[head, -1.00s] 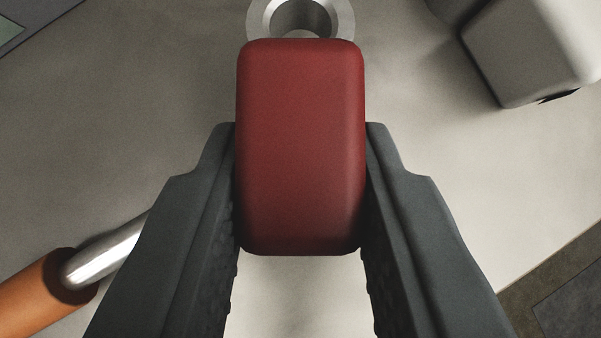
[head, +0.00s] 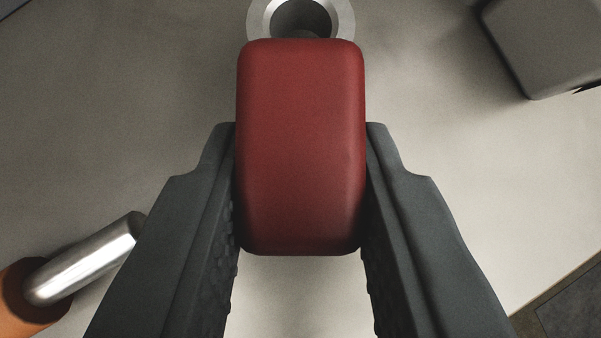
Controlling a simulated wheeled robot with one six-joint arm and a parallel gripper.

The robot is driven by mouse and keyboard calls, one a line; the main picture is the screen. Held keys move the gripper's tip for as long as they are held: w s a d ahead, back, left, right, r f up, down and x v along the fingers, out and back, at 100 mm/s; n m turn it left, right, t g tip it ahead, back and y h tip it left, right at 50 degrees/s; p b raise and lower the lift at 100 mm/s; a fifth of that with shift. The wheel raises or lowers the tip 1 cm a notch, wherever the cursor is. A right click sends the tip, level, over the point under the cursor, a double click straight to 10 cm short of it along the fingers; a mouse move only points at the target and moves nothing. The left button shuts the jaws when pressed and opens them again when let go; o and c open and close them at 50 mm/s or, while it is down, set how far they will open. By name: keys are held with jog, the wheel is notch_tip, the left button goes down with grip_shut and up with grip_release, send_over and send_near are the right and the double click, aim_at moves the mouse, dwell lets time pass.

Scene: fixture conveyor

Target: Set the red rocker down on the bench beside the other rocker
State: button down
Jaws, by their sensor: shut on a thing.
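The red rocker (head: 300,145) is a rounded red block in the middle of the head view. My gripper (head: 300,160) is shut on it, with one dark finger against each long side. Beneath it is a pale grey surface (head: 130,120), which looks like the bench top. I cannot tell how high the rocker is above it. No second red rocker is visible; the held rocker hides what is directly under it.
A metal ring (head: 342,20) with a dark hole shows just beyond the rocker. A grey box-like block (head: 545,45) is at the upper right. A tool with an orange handle (head: 25,305) and steel shaft (head: 90,262) lies at the lower left. A dark area (head: 570,310) borders the surface at lower right.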

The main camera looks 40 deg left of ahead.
jog(key=shift+f, duration=0.45)
jog(key=c, duration=1.1)
grip_release()
jog(key=shift+o, duration=0.2)
jog(key=v, duration=1.7)
jog(key=shift+r, duration=0.2)
